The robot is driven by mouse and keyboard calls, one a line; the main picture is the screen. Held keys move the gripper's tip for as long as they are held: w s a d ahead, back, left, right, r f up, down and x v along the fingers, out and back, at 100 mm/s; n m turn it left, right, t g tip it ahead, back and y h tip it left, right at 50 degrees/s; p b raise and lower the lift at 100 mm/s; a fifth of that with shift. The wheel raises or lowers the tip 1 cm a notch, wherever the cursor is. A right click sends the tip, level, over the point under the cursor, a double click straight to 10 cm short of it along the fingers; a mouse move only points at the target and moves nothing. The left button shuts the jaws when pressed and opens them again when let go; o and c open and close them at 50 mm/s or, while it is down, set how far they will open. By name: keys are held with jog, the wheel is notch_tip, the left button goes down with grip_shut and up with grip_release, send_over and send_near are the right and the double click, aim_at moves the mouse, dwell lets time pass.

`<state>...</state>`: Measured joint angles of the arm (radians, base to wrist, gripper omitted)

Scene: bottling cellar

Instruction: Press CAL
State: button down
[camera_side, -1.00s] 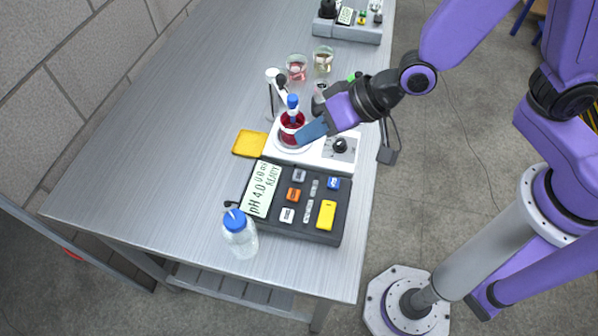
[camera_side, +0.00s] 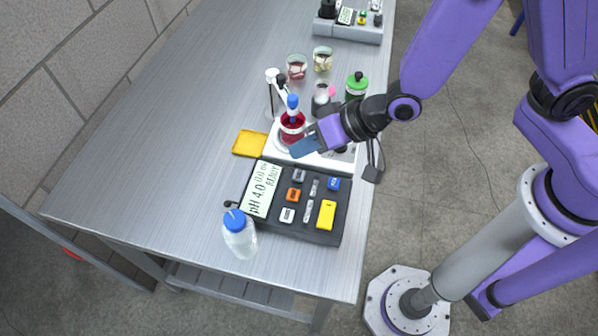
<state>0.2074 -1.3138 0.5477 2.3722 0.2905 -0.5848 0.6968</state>
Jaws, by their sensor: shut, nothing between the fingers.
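The dark pH meter (camera_side: 265,228) lies on the bench with a pale display (camera_side: 262,189) reading about "pH 4.0" and "READY". Its keys include an orange key (camera_side: 293,195), a blue key (camera_side: 333,184), a large yellow key (camera_side: 327,214), a white key (camera_side: 287,215), a light grey key (camera_side: 299,175) and narrow grey keys. The key lettering is too small to read, so I cannot tell which is CAL. My gripper (camera_side: 300,148) is shut and empty, over the white stirrer just beyond the meter's far edge, apart from the keys.
A flask of red liquid (camera_side: 292,128) stands on the white stirrer (camera_side: 350,157), close by my gripper. A yellow sponge (camera_side: 249,143) lies left of it. A blue-capped bottle (camera_side: 240,238) stands at the meter's near left corner. Beakers (camera_side: 322,60) and a green-capped jar (camera_side: 356,88) stand behind.

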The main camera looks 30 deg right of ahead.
aim_at(304, 175)
jog(key=shift+f, duration=2.25)
jog(key=shift+f, duration=0.2)
jog(key=shift+f, duration=0.25)
jog(key=shift+f, duration=0.45)
dwell(1.2)
jog(key=shift+r, duration=0.9)
jog(key=shift+r, duration=2.5)
